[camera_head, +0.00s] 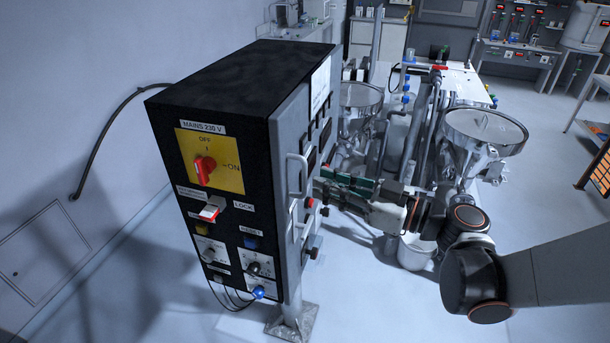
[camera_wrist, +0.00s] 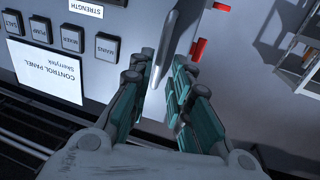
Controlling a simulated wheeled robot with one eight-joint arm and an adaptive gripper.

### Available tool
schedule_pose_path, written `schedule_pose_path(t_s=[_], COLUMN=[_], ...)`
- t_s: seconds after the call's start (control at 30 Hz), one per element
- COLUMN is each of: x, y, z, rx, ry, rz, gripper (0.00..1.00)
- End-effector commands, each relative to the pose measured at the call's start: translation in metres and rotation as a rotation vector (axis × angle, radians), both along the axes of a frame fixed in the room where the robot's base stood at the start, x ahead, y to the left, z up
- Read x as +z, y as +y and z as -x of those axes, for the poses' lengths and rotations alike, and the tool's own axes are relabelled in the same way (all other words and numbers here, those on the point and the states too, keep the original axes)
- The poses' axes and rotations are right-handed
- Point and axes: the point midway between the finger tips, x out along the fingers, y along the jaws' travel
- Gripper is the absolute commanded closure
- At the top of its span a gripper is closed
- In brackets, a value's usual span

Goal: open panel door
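The control cabinet (camera_head: 235,120) is a black box on a post, with its grey panel door (camera_head: 290,120) on the right side. The door looks shut. A silver bar handle (camera_head: 299,172) stands on this door. It also shows in the wrist view as a thick bar handle (camera_wrist: 180,42). My gripper (camera_head: 322,180) is beside the door in the head view. In the wrist view, the green-padded fingers of my gripper (camera_wrist: 163,66) are apart, with the bar between or just beyond their tips. I cannot tell whether they touch it.
The cabinet front carries a red mains switch (camera_head: 205,168) and a LOCK switch (camera_head: 211,209). Metal hoppers (camera_head: 484,131) and pipes stand behind my arm. The floor right of the cabinet is partly clear. Red parts (camera_wrist: 198,48) stick out beside the handle.

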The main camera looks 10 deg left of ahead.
Motion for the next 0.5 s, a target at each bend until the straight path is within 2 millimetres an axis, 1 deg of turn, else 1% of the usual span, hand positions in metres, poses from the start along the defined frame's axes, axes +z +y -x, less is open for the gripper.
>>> schedule_pose_path(t_s=[0.03, 0.2, 0.33, 0.5], x=[0.0, 0.0, 0.0, 0.0], y=[0.01, 0.036, 0.048, 0.055], z=[-0.002, -0.009, -0.013, -0.016], rx=[0.005, 0.003, 0.002, 0.0], ry=[0.0, 0.0, 0.0, 0.0], rz=[0.0, 0.0, 0.0, 0.0], gripper=[0.82, 0.82, 0.82, 0.82])
